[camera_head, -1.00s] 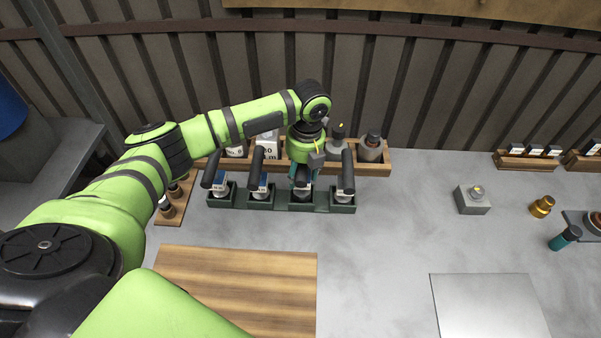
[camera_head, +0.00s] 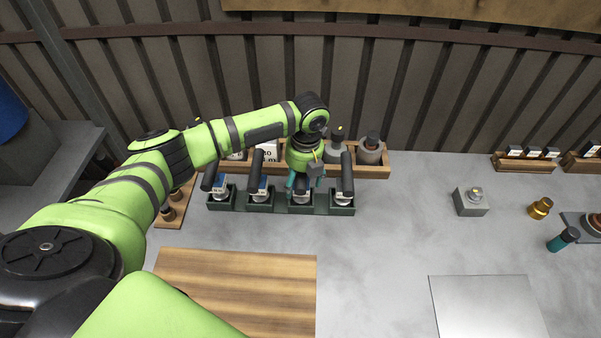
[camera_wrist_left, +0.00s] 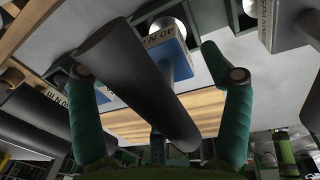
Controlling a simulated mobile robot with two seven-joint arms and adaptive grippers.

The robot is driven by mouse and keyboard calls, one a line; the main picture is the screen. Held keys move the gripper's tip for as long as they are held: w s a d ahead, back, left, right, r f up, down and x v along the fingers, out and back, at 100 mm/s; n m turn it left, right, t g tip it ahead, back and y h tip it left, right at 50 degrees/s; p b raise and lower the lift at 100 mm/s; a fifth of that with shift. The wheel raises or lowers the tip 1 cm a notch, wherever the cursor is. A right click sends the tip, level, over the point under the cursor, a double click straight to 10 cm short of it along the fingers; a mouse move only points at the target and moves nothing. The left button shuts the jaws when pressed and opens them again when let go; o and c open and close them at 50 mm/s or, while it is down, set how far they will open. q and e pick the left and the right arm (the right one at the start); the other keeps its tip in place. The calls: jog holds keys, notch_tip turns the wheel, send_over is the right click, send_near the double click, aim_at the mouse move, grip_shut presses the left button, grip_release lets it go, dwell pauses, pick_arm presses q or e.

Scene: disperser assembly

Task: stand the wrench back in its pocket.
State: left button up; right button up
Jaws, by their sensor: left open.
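A torque wrench with a black handle (camera_wrist_left: 135,85) and a blue label block marked 40 N m (camera_wrist_left: 170,62) stands in the third pocket from the left of the dark green rack (camera_head: 240,207). In the head view my gripper hides most of it, and its lower end (camera_head: 302,197) shows at the pocket. My left gripper (camera_head: 303,180) is over that pocket. In the left wrist view its teal fingers (camera_wrist_left: 160,75) are spread on both sides of the handle, apart from it. My right gripper is not in view.
Similar wrenches stand close by in the rack on the left (camera_head: 260,172) and right (camera_head: 347,175). A wooden rack (camera_head: 377,170) with bottles is behind. A wooden board (camera_head: 235,290) lies in front. The grey table to the right has free room around a metal plate (camera_head: 488,305).

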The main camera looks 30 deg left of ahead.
pick_arm(q)
jog(key=r+b, duration=0.1)
jog(key=r, duration=0.2)
jog(key=r+b, duration=0.1)
jog(key=r, duration=0.3)
jog(key=d+r+b, duration=0.1)
jog(key=r, duration=0.3)
jog(key=shift+w+r+b, duration=0.1)
jog(key=shift+w+b, duration=0.2)
jog(key=shift+r, duration=0.55)
